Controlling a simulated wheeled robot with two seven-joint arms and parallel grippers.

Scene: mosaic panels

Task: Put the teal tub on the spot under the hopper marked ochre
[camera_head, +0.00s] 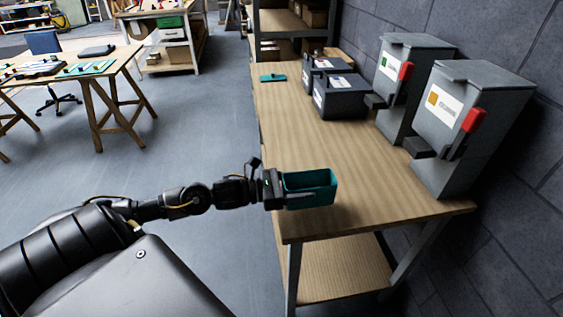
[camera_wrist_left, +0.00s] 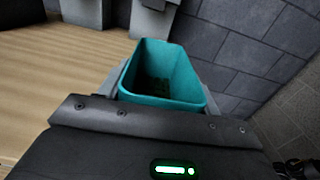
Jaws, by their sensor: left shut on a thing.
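The teal tub (camera_head: 312,190) is an open rectangular container near the front left corner of the bench. My left gripper (camera_head: 280,190) is shut on its left end; in the left wrist view the tub (camera_wrist_left: 165,75) shows upright just beyond the gripper (camera_wrist_left: 160,108). I cannot tell whether its base touches the bench. The hopper with the ochre label (camera_head: 440,103) is grey with a red lever and stands at the bench's right side, nearest me. The spot under its spout (camera_head: 420,146) is hard to make out. My right gripper is not in view.
The hopper with a green label (camera_head: 397,80) stands behind the ochre one. Dark grey boxes (camera_head: 340,98) and a flat teal piece (camera_head: 272,78) lie farther back on the bench (camera_head: 320,145). The bench middle is clear. A stone wall (camera_head: 500,40) borders the right side.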

